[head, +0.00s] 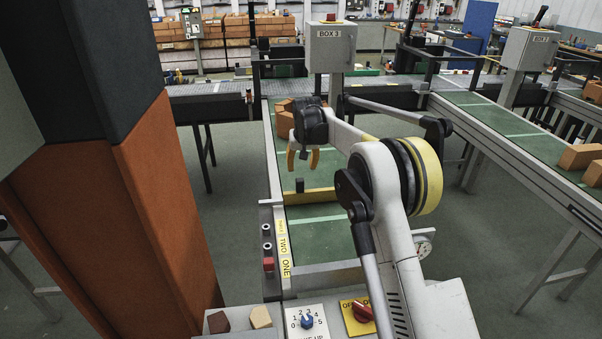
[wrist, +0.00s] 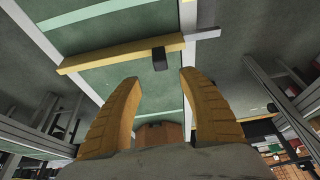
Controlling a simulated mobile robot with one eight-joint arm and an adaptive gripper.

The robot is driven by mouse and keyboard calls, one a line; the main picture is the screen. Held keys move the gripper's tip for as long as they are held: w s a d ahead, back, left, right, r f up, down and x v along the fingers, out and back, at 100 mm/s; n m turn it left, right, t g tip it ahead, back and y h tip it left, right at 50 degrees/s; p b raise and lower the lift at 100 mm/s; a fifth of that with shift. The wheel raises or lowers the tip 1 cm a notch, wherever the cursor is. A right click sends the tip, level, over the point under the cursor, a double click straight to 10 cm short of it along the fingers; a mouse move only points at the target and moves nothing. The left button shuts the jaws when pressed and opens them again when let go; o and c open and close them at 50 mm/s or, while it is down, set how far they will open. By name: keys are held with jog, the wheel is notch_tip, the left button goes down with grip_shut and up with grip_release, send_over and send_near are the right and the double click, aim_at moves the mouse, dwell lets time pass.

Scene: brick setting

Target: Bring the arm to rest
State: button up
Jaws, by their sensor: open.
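My gripper (head: 303,158) hangs from my arm over the green conveyor belt (head: 318,240) in the head view. Its two orange fingers are apart with nothing between them. In the wrist view the open fingers of my gripper (wrist: 160,112) point toward the belt (wrist: 110,40) and a yellow bar (wrist: 120,55) across it. A small black block (wrist: 159,60) is on that bar, beyond the fingertips. My arm is raised and bent, reaching out above the belt.
Orange-brown bricks (head: 285,122) lie on the belt behind my gripper. A grey box labelled BOX 3 (head: 330,50) stands at the belt's far end. A dial panel (head: 307,321) and a red-knob switch (head: 361,312) are at the near end. A second belt (head: 520,135) with bricks runs at right.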

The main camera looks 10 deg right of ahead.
jog(key=shift+s+r, duration=0.1)
jog(key=shift+r, duration=0.15)
jog(key=shift+r, duration=0.1)
jog(key=s+d+r+b, duration=0.1)
jog(key=s+r, duration=0.4)
jog(key=s, duration=0.3)
jog(key=s+d+r+t, duration=0.1)
jog(key=s+r, duration=0.3)
jog(key=s, duration=0.4)
jog(key=s+d+r+b, duration=0.1)
jog(key=s+r, duration=0.4)
jog(key=s, duration=0.2)
jog(key=s+d+f+b, duration=0.1)
jog(key=s+f, duration=0.4)
jog(key=s, duration=0.9)
jog(key=s+d+f+t+b, duration=0.1)
jog(key=s+f, duration=0.4)
jog(key=s, duration=0.8)
jog(key=shift+s+f+t, duration=0.2)
jog(key=shift+s+t, duration=0.1)
jog(key=shift+s, duration=0.05)
